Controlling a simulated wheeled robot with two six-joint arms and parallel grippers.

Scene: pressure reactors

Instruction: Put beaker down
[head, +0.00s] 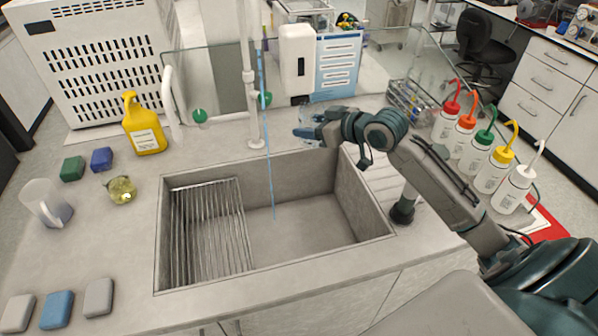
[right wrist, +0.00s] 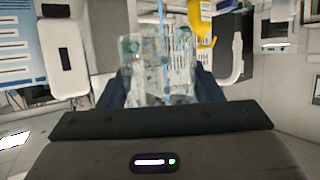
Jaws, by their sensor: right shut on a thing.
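My right gripper (head: 316,128) reaches over the back right corner of the sink, pointing left. In the right wrist view its dark fingers (right wrist: 160,88) are closed on the two sides of a clear glass beaker (right wrist: 150,62). The beaker is see-through, so its outline and any contents are hard to tell. In the head view it is small and mostly hidden by the gripper. My left gripper is in neither view.
A grey sink (head: 310,225) with a wire rack (head: 210,235) lies below. A thin blue line (head: 268,150) drops into it. Several wash bottles (head: 481,150) stand right. Counter left of the sink has free room.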

